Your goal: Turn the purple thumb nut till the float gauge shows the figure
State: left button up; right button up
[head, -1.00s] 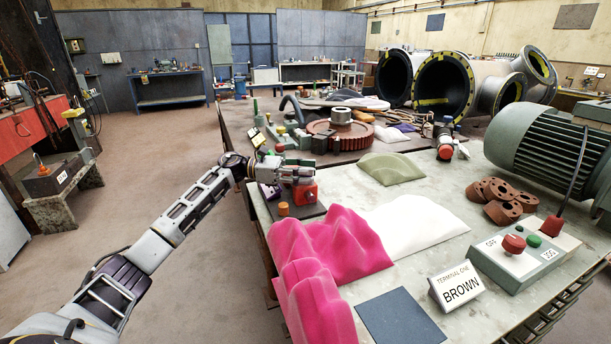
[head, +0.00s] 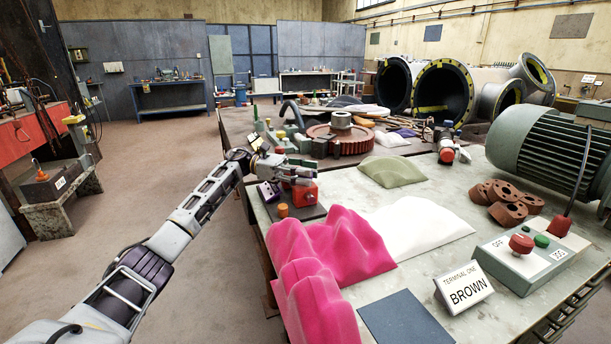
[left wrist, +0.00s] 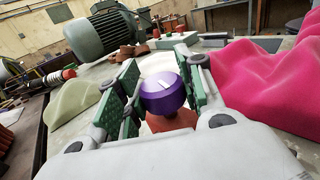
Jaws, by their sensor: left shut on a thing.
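The purple thumb nut (left wrist: 163,92) is a round knob with a pale mark on top, seen in the left wrist view above a red block. My left gripper (head: 305,172) is shut on it, with its green-padded fingers (left wrist: 162,88) on either side. In the head view the nut is hidden by the fingers, and the red block (head: 304,195) shows just below them on a dark base plate (head: 307,212). A small dark purple device with a pale face (head: 268,190) stands left of the block. I cannot make out a gauge figure. My right gripper is not in view.
An orange knob (head: 283,210) stands on the base plate's front. Pink cloth (head: 315,250), white cloth (head: 415,225) and green cloth (head: 393,171) lie nearby. A large gear (head: 340,138) is behind. A sign reading BROWN (head: 464,287) and a button box (head: 522,262) are at right.

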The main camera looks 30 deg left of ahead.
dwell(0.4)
pick_arm(q)
jog(key=o, duration=1)
jog(key=shift+a, duration=0.1)
jog(key=a, duration=0.7)
jog(key=s+a, duration=0.1)
jog(key=a, duration=0.2)
jog(key=shift+a, duration=0.95)
